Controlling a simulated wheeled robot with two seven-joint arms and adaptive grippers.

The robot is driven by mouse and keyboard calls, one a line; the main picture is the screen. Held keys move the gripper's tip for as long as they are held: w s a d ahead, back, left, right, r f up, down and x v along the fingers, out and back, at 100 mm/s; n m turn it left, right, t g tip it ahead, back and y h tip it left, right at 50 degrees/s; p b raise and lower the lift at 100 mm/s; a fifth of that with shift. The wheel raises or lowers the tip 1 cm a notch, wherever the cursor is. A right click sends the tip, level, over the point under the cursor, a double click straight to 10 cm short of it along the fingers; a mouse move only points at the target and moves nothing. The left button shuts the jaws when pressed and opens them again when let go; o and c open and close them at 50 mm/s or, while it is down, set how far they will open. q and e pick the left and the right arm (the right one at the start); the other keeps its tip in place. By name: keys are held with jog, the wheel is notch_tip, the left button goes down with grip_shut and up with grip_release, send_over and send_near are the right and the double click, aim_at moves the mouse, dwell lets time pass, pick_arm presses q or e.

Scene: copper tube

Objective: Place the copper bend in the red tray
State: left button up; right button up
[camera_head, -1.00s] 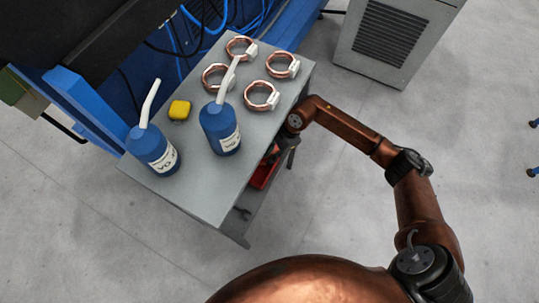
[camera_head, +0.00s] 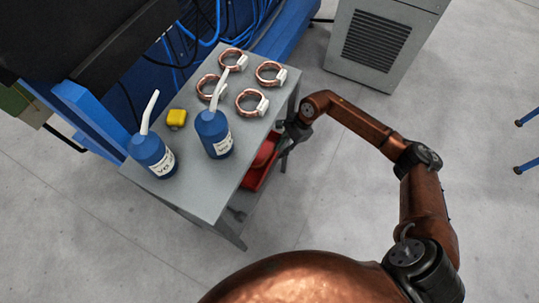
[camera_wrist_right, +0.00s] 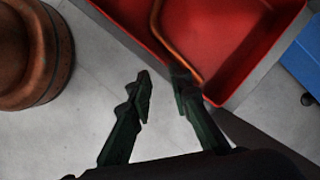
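The red tray (camera_head: 260,167) is on the lower shelf of the grey table, partly hidden under the tabletop in the head view. In the right wrist view, the red tray (camera_wrist_right: 234,70) fills the upper right. A thin copper bend (camera_wrist_right: 168,42) lies inside it, its lower end near the tray's near rim and its upper part cut off by the picture edge. My right gripper (camera_head: 286,160) is beside the table's right edge, by the tray. In the right wrist view its fingers (camera_wrist_right: 163,85) are apart with bare floor between them. My left gripper is not in view.
The grey tabletop (camera_head: 205,197) carries two blue bottles (camera_head: 214,135) (camera_head: 152,155), a yellow block (camera_head: 176,118) and several copper coils (camera_head: 251,102) with white tags. A grey cabinet (camera_head: 380,42) stands at the upper right.

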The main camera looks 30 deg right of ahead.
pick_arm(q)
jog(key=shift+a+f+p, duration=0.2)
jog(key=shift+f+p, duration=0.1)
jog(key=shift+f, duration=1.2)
pick_arm(e)
jog(key=shift+s+d, duration=0.15)
jog(key=shift+d, duration=1.2)
jog(key=shift+s+d, duration=0.1)
jog(key=shift+d, duration=1.2)
